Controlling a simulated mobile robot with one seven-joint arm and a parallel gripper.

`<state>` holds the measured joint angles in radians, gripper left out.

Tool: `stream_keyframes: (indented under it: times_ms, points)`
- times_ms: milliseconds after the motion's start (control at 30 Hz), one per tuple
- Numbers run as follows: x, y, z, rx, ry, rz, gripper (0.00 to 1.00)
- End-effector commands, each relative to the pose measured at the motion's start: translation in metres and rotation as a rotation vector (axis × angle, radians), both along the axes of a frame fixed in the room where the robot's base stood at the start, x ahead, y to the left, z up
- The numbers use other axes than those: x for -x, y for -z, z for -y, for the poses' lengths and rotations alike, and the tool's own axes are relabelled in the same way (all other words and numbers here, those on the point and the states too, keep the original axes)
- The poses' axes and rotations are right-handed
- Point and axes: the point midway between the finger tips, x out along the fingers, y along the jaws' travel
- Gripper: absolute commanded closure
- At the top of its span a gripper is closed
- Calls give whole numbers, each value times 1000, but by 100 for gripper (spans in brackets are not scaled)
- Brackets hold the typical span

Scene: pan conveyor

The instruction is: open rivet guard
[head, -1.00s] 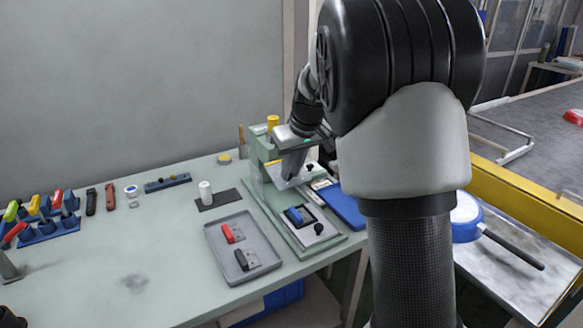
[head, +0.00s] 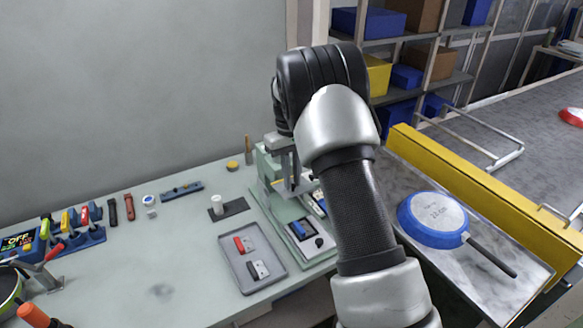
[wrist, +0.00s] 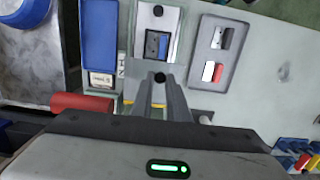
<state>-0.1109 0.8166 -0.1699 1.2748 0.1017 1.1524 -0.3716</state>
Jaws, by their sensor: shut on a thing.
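The rivet guard (wrist: 146,71) is a pale grey panel on the green rivet press (head: 268,168), with a yellow strip at one edge. My gripper (wrist: 159,84) is shut on the guard at its black knob (wrist: 160,77). In the head view my gripper (head: 292,182) reaches down in front of the press, and my arm hides part of the press. The guard's exact angle is hard to tell. A blue part (wrist: 156,44) lies in the press's fixture, just beyond the guard in the wrist view.
A grey tray (head: 233,272) with a red and a dark handle lies left of the press. A white cylinder (head: 216,204) stands on a dark mat. A blue pan (head: 434,219) lies right of my arm, by a yellow rail (head: 478,190).

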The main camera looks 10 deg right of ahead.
Motion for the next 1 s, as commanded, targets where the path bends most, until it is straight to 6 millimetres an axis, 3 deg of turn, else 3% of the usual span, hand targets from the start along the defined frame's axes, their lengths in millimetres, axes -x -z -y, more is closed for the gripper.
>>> stream_keyframes:
  times_ms: [333, 367, 467, 733, 1000]
  points:
    - [-1, -1, -1, 1, 0, -1, 100]
    - [-1, -1, -1, 1, 0, -1, 80]
    - [-1, 0, -1, 2, 0, -2, 66]
    - [-1, 1, 0, 1, 0, 1, 66]
    - [-4, 16, -1, -31, 1, 97, 66]
